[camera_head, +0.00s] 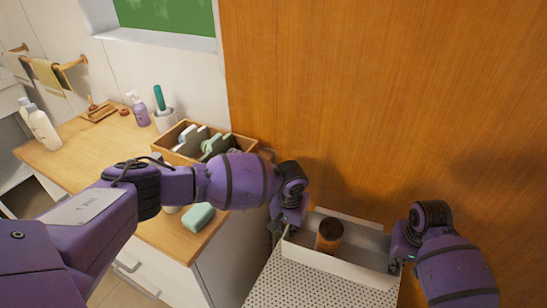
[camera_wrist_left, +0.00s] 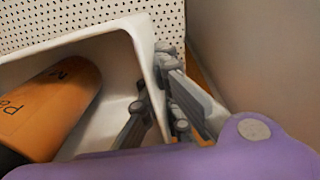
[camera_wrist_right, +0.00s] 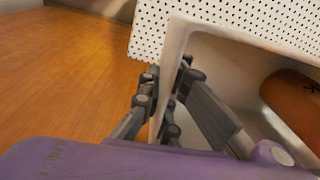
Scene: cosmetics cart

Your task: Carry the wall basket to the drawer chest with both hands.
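The wall basket (camera_head: 340,268) is a white open box at the lower right of the head view, beside a white perforated board. A brown-orange bottle (camera_head: 329,236) with a dark end is inside it. My left gripper (camera_wrist_left: 154,88) has its fingers on both sides of one end wall and appears shut on it. My right gripper (camera_wrist_right: 168,88) has its fingers on both sides of the opposite end wall and appears shut on it too. The drawer chest (camera_head: 160,232), with a wooden top and pale drawers, stands at the left. Whether the basket touches the board is unclear.
On the chest top are a wooden organizer (camera_head: 176,150), a green block (camera_head: 198,217), a purple pump bottle (camera_head: 138,110), a brush holder (camera_head: 164,121) and white bottles (camera_head: 40,127). The perforated board (camera_head: 300,285) is close to the basket. An orange wooden panel (camera_head: 400,90) rises behind.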

